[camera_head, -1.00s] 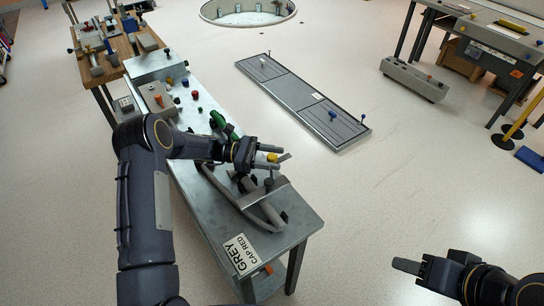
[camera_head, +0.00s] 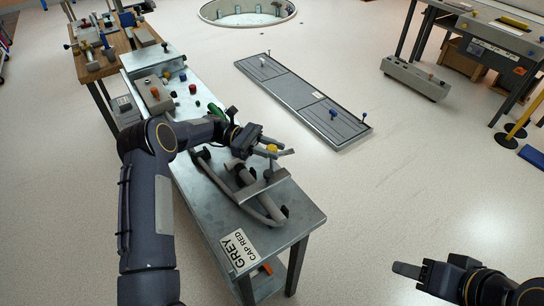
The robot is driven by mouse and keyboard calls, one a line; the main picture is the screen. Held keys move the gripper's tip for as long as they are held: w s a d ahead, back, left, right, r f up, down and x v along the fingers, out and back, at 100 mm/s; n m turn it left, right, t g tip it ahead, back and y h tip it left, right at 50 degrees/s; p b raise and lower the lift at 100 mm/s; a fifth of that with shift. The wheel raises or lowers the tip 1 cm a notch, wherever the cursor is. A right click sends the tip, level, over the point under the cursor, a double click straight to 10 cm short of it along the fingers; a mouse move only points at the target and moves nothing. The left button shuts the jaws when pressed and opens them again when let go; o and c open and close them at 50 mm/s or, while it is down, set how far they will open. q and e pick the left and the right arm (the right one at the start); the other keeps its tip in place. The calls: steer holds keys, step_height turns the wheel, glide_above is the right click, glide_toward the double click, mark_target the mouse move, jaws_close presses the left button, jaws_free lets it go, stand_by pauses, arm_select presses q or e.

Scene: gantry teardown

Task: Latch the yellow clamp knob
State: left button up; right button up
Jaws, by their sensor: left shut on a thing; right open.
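The yellow clamp knob (camera_head: 272,148) stands above a grey clamp plate (camera_head: 264,187) on the steel bench. The plate lies across a curved grey tubular part (camera_head: 236,193) near the bench's front end. My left gripper (camera_head: 275,147) reaches in from the left at knob height, with its fingers around the yellow knob. It is shut on the knob, and the fingers partly hide it. Whether the clamp is latched cannot be told from this view. My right gripper (camera_head: 420,272) is open and empty over the floor at the lower right.
The steel bench (camera_head: 300,222) carries a "GREY CAP RED" label (camera_head: 238,250) at its front. A green tool (camera_head: 216,111) and several coloured caps lie farther back. A grey panel (camera_head: 300,97) lies on the floor to the right. The floor before my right gripper is clear.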

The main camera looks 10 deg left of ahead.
arm_select(q)
steer(key=shift+f+m+g+y+b, duration=0.3)
steer(key=shift+m+g+b, duration=0.35)
steer(key=shift+g, duration=0.25)
steer(key=shift+r+m+g+y+b, duration=0.25)
steer(key=shift+m+g+y+b, duration=0.4)
steer(key=shift+g, duration=0.55)
arm_select(e)
steer(key=shift+f, duration=1.6)
arm_select(q)
steer(key=shift+r, duration=0.1)
steer(key=o, duration=1)
steer(key=shift+c, duration=0.2)
